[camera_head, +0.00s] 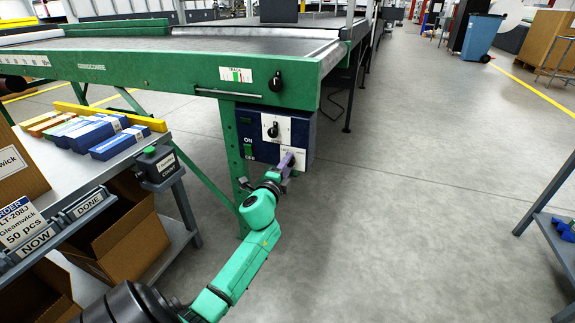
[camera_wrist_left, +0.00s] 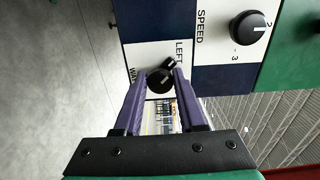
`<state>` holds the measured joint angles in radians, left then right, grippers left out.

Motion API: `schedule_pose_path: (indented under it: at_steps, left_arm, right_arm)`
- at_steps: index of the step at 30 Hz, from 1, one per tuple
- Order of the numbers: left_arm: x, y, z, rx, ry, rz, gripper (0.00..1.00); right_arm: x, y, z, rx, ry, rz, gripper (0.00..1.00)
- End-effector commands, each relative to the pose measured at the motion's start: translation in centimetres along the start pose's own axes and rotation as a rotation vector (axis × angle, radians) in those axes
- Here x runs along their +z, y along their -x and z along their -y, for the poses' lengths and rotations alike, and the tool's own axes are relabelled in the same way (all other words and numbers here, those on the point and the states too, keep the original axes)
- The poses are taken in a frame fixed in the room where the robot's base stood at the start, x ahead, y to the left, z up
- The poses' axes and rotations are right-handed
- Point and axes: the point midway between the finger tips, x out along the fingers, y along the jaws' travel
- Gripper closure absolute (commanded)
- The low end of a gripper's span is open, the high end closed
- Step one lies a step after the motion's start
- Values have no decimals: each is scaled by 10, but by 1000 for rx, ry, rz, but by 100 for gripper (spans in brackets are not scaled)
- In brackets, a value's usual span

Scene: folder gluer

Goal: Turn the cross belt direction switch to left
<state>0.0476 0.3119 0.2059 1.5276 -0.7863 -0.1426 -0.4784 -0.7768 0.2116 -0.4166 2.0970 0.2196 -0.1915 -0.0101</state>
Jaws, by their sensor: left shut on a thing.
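The cross belt direction switch is a round black knob with a lever-like pointer; it shows in the left wrist view (camera_wrist_left: 161,78) on a white plate lettered LEFT. Its pointer tips toward the word LEFT; the lettering on the other side is partly hidden. My left gripper (camera_wrist_left: 158,82) has its purple fingers on either side of the knob and is shut on it. In the head view the left gripper (camera_head: 287,163) is at the lower right of the blue control box (camera_head: 301,128) and hides the switch. My right gripper is not in view.
Above the switch is a black SPEED knob (camera_head: 272,131) on its white plate. A green ON button (camera_head: 248,151) is left of it. The green machine frame (camera_head: 205,72) overhangs the box. A grey bench (camera_head: 115,163) with blue cartons stands left.

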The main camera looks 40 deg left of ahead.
Motion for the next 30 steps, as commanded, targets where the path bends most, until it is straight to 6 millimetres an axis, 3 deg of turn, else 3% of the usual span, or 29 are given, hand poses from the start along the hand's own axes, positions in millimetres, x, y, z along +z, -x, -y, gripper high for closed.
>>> schedule_pose_path:
  at_steps: [6, 7, 9, 18, 22, 26, 30]
  left_arm:
    - [-1, 0, -2, 4, 2, -1, 100]
    - [-1, 0, -2, 4, 2, -1, 57]
    - [-1, 0, -2, 4, 2, -1, 33]
    - [0, 1, -1, 2, 0, 0, 33]
    - [0, 10, -1, 4, 2, 0, 33]
    - [0, 36, 0, 6, 2, 0, 33]
    - [0, 78, -1, 7, 5, 1, 33]
  right_arm:
    - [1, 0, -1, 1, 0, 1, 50]
    - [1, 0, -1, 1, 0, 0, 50]
    - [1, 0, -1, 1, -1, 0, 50]
    - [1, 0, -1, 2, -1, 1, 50]
    - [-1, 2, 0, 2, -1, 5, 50]
    - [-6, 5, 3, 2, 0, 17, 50]
    - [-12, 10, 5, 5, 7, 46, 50]
